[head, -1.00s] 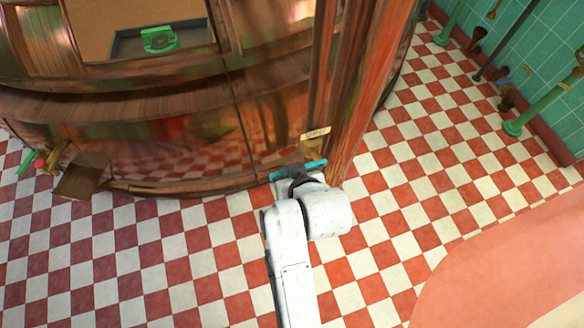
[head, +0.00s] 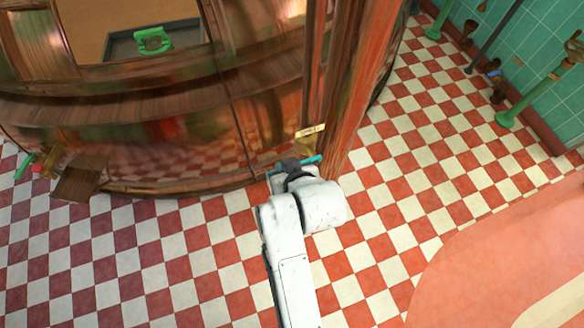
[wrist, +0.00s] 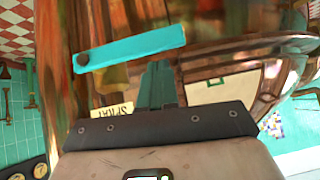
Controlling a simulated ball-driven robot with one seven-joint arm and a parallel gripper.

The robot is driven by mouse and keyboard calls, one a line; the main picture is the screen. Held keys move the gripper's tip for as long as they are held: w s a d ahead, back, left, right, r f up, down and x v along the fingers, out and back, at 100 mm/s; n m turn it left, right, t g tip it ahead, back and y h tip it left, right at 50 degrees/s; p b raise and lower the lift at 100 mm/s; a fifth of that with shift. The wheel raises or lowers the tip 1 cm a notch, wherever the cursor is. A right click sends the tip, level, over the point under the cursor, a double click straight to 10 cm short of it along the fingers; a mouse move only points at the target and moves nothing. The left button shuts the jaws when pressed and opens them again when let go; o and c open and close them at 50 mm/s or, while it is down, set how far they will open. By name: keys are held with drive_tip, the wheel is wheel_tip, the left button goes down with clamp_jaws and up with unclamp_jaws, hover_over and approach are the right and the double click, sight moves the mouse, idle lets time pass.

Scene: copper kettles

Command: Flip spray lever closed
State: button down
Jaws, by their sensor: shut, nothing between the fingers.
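The teal spray lever (head: 312,160) is a flat bar on the copper kettle's lower front, beside a wooden post. In the wrist view the lever (wrist: 135,48) lies nearly level, slightly tilted, with a dark pivot at its left end. A yellow label reading SPRAY (wrist: 112,110) is near it and also shows in the head view (head: 310,131). My gripper (wrist: 157,68) is shut and empty, its fingertips just below the lever's middle in the wrist view. I cannot tell if they touch it. In the head view my wrist partly hides the lever.
The curved copper kettle wall (head: 190,145) stands directly ahead. A wooden post (head: 350,90) rises right of the lever. A green handle (head: 153,40) sits inside the opening. Green pipes (head: 505,118) line the right wall. The checkered floor (head: 150,250) is open.

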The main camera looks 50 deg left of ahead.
drive_tip(key=a+r+v, duration=0.1)
drive_tip(key=v, duration=1)
drive_tip(key=shift+r, duration=0.3)
drive_tip(key=shift+s+d, duration=0.1)
drive_tip(key=w+d+f+m+h, duration=0.1)
drive_tip(key=d+f+m+h, duration=0.25)
drive_tip(key=d, duration=1.05)
drive_tip(key=w+d+f+m+h, duration=0.15)
drive_tip(key=d+f+m, duration=0.3)
drive_tip(key=d, duration=0.85)
drive_tip(key=s+d+f+m+g+h, duration=0.1)
drive_tip(key=s+d+f+m+h, duration=0.1)
drive_tip(key=s+d, duration=0.4)
drive_tip(key=s+d+f+m+h, duration=0.1)
drive_tip(key=s+d+m, duration=0.2)
drive_tip(key=d, duration=0.9)
drive_tip(key=s, duration=0.3)
drive_tip(key=shift+d+f+m+g+h, duration=0.3)
drive_tip(key=shift+d+f+g+h, duration=0.1)
